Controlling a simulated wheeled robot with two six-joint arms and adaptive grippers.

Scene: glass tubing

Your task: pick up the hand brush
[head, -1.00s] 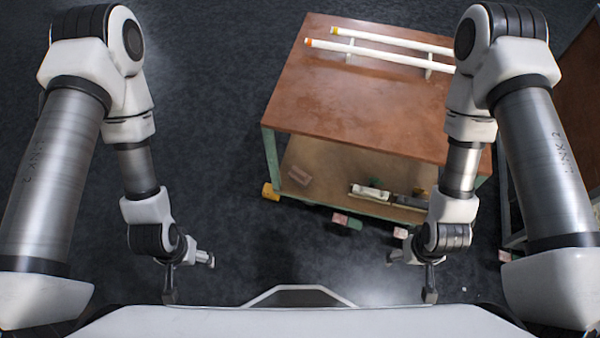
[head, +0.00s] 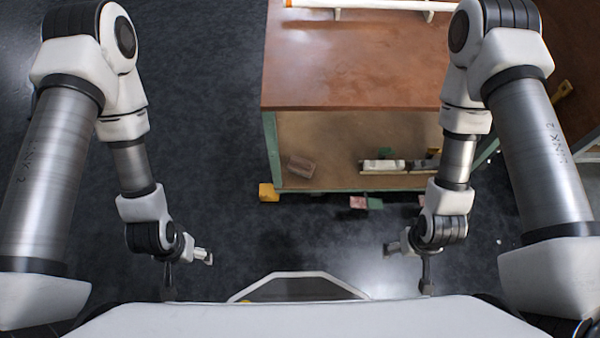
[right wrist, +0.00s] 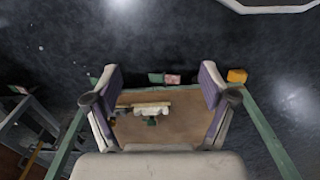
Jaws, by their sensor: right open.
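A pale, whitish item with a green part, which may be the hand brush (head: 383,165), lies on the lower shelf (head: 335,150) of the workbench, toward its right. It also shows in the right wrist view (right wrist: 151,108), between my fingers but well beyond them. It is too small to identify surely. My right gripper (head: 408,268) is open and empty, in front of the bench; its spread fingers (right wrist: 161,96) frame the shelf in the wrist view. My left gripper (head: 188,274) is open and empty, further left over the floor.
The brown bench top (head: 350,65) overhangs the shelf and carries a white tube (head: 365,7) on supports. A brown block (head: 300,167) lies on the shelf's left. A yellow block (head: 268,192) and a pink block (head: 357,202) are near its front edge. Floor at left is clear.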

